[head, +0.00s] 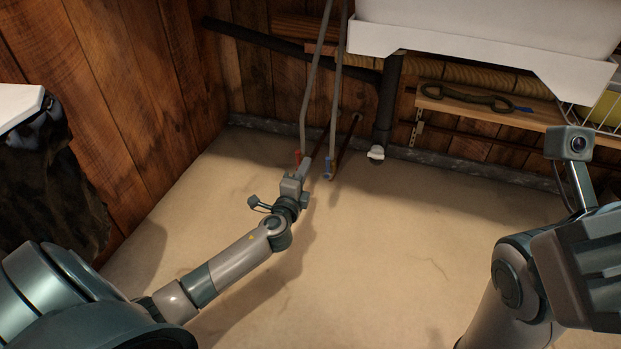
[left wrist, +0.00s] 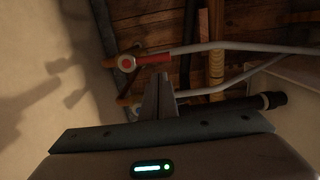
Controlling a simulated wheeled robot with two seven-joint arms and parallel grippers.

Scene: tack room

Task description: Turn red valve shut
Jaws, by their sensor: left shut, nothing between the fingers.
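The red valve (head: 298,157) is a small red handle on a grey pipe low by the back wall. In the left wrist view its red lever (left wrist: 154,58) lies along the pipe, beside a round hub with a red centre. My left gripper (head: 304,166) is shut and empty, close beside the red valve. In the left wrist view its closed fingertips (left wrist: 160,78) are just below the red lever; I cannot tell whether they touch it. My right gripper (head: 590,268) is partly in view at the right edge, its fingers not made out.
A blue valve (head: 328,171) sits on the neighbouring pipe, just right of the red one. A dark drain pipe (head: 388,100) comes down from the white sink (head: 480,45). A wooden shelf (head: 480,108) holds dark metal tack. The floor in front is clear.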

